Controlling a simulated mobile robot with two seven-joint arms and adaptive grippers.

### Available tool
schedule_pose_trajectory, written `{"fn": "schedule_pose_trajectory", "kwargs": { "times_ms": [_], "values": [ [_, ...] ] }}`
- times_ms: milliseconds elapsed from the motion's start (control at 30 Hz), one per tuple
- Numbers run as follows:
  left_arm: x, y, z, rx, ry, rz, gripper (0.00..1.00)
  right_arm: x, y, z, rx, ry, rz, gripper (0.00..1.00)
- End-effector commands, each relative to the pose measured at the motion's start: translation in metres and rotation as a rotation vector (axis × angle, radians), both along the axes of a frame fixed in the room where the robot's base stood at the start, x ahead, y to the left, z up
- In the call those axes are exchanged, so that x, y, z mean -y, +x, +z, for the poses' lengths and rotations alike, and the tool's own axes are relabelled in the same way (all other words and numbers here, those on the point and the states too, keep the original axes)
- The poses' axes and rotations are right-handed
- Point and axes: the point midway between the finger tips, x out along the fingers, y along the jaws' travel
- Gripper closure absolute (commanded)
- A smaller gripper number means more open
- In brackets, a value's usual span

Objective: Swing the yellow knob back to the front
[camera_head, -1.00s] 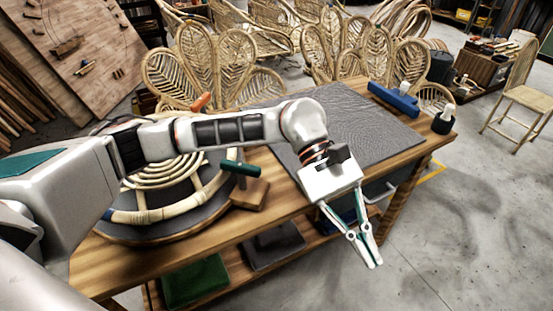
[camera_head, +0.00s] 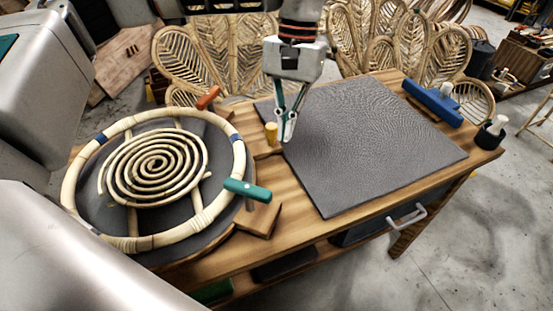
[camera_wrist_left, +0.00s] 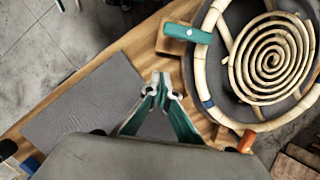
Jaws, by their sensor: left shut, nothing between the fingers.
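The yellow knob (camera_head: 271,131) is a small upright cylinder on a wooden base at the back of the table, between the round rattan jig and the grey mat. My left gripper (camera_head: 288,130) comes down from above just right of the knob, its fingertips together and empty, with a small gap to the knob. The same gripper (camera_wrist_left: 162,88) shows in the left wrist view, where I cannot make out the knob. My right gripper is not in view.
The round jig (camera_head: 92,205) holds a rattan ring and spiral. A teal handle (camera_head: 247,190) stands at its front right and an orange handle (camera_head: 208,97) behind it. The grey mat (camera_head: 375,140) is clear. A blue tool (camera_head: 432,103) and dark cup (camera_head: 490,136) stand far right.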

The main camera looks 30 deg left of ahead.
Motion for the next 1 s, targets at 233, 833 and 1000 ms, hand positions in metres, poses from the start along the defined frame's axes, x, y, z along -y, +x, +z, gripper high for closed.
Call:
{"fn": "schedule_pose_trajectory", "kwargs": {
  "times_ms": [233, 833, 1000],
  "values": [
    [0.000, -0.005, -0.019, -0.004, 0.002, -0.002, 1.00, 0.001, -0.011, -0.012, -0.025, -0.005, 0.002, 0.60],
    [0.003, -0.049, -0.095, 0.001, 0.000, -0.003, 1.00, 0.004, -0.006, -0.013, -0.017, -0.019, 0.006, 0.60],
    [0.005, -0.062, -0.095, 0.001, 0.001, -0.002, 1.00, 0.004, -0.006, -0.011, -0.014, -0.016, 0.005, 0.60]
  ]
}}
